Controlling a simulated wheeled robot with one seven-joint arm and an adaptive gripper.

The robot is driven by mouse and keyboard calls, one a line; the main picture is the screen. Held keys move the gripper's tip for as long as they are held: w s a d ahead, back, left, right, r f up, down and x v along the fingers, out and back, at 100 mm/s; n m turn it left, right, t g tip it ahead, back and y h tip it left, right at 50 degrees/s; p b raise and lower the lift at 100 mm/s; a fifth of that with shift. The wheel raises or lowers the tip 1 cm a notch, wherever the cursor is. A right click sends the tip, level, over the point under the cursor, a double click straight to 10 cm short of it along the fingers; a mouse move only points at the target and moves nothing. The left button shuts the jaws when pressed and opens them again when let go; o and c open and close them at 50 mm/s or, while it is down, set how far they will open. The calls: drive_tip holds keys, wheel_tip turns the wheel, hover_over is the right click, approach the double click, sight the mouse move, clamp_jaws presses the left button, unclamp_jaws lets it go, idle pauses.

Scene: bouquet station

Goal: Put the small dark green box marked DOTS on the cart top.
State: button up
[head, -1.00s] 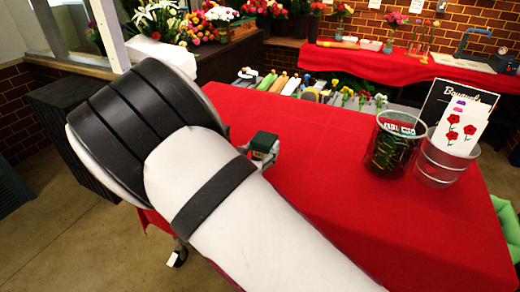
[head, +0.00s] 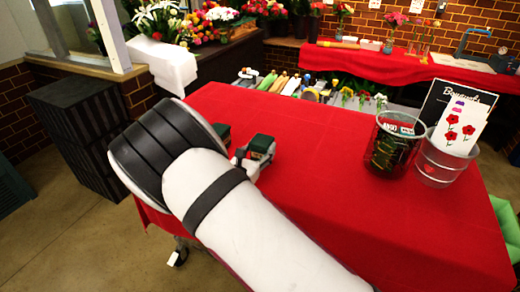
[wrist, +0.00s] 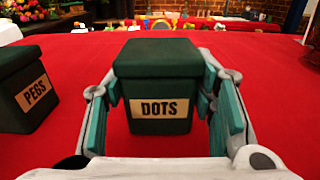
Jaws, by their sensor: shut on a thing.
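The small dark green box marked DOTS (wrist: 158,82) is upright between the fingers of my gripper (wrist: 160,98) in the wrist view. My gripper is shut on its sides, and the label faces the wrist camera. The DOTS box also shows in the head view (head: 262,145), just past my arm, over the red-covered cart top (head: 330,200). I cannot tell whether its base touches the cloth. A similar dark green box marked PEGS (wrist: 28,88) stands to its left on the cloth. In the head view my arm hides most of the PEGS box (head: 223,129).
The cloth between the DOTS box and the containers is clear.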

drive_tip(key=shift+f, duration=0.2)
drive_tip(key=o, duration=1.2)
drive_tip(key=shift+r, duration=0.1)
drive_tip(key=shift+r, duration=0.15)
drive_tip(key=v, duration=1.2)
